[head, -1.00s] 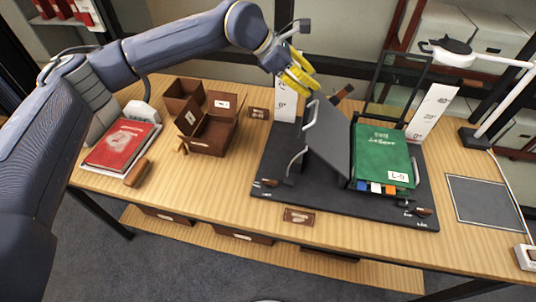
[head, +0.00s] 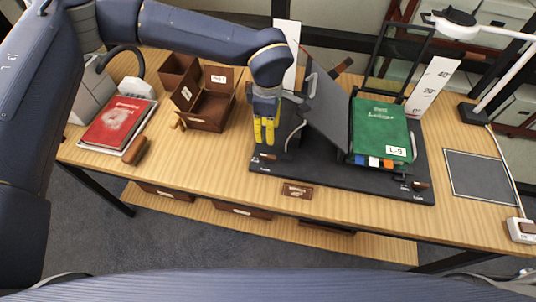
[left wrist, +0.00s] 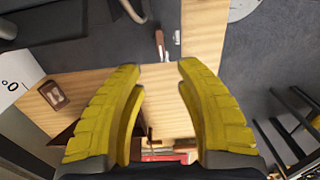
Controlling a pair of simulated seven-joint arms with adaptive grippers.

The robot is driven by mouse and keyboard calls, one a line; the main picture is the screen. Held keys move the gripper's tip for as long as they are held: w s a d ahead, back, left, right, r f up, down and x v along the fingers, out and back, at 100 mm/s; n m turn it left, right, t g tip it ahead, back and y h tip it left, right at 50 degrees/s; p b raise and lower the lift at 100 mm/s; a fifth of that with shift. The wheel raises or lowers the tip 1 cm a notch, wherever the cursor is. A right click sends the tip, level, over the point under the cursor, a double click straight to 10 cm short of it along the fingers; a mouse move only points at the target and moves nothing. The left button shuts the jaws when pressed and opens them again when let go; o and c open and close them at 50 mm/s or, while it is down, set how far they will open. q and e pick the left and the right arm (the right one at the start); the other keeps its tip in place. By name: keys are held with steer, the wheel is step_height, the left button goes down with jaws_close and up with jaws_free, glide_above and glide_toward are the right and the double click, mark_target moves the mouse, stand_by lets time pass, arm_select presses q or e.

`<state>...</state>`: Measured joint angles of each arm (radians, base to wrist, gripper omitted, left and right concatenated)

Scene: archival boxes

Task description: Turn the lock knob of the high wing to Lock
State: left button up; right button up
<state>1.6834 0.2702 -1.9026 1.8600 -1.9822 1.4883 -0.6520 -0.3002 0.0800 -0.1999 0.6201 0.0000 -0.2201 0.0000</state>
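The black cradle base (head: 350,180) stands on the table. Its grey left wing (head: 333,110) is raised steeply. The right wing lies lower under a green ledger (head: 380,130). A brown-handled lock knob (head: 267,156) sits at the base's front left corner, and another (head: 418,186) at the front right. My left gripper (head: 264,142) points down above the front left corner, just behind that knob in the picture. In the left wrist view its yellow fingers (left wrist: 157,67) are apart and empty, with the brown knob handle (left wrist: 159,42) beyond their tips. My right gripper is not in view.
Brown boxes (head: 205,105) and a red book (head: 119,121) lie to the left. Gauge cards (head: 432,88) stand behind the cradle. A grey mat (head: 478,174) and a lamp (head: 495,75) are at right. A brown label plate (head: 297,191) lies in front of the base.

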mark_target(268, 155)
arm_select(q)
step_height(268, 155, down, 13)
steer(key=shift+r, duration=0.1)
stand_by(0.4)
jaws_close()
stand_by(0.4)
